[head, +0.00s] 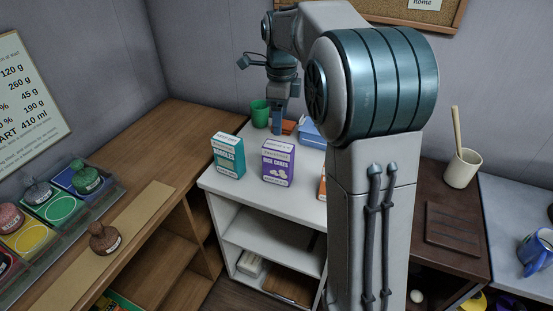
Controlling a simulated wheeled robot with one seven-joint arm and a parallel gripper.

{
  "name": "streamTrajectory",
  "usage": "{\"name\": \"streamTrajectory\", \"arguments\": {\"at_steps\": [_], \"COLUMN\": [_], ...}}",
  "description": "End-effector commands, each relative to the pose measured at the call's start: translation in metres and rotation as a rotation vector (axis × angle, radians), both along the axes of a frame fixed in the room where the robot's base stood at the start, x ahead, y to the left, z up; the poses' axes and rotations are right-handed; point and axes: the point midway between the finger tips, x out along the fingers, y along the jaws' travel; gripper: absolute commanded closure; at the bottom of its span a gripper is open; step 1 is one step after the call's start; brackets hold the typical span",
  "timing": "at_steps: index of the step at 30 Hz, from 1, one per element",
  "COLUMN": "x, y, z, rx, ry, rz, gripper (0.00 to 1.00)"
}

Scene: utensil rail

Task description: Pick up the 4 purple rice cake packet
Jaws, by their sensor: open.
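One purple rice cakes packet (277,163) stands upright on the white shelf unit's top, its white-lettered label facing the camera. No other purple packet is in sight. My gripper (280,118) points down above the back of the same top, behind the purple packet in this view. It is open and appears apart from the packet. The fingertips are small and partly overlapped, so what lies between them cannot be told.
A teal packet (229,156) stands left of the purple one. A green cup (260,113), an orange item (289,127) and a blue container (312,134) are near my gripper. An orange packet (322,188) is mostly hidden by my arm.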

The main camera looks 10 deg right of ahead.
Motion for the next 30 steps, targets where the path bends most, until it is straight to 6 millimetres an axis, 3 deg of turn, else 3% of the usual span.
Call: {"name": "streamTrajectory", "arguments": {"at_steps": [3, 8, 18, 26, 30], "x": [0.014, 0.020, 0.019, 0.018, 0.015], "y": [0.000, 0.000, 0.000, 0.001, 0.001], "z": [-0.001, -0.011, -0.073, -0.093, -0.113], "rx": [-0.001, -0.002, -0.002, -0.002, -0.002], "ry": [0.014, 0.021, 0.021, 0.020, 0.022], "rz": [-0.111, -0.169, -0.169, -0.168, -0.168], "gripper": [0.33, 0.33, 0.33, 0.33, 0.33]}}
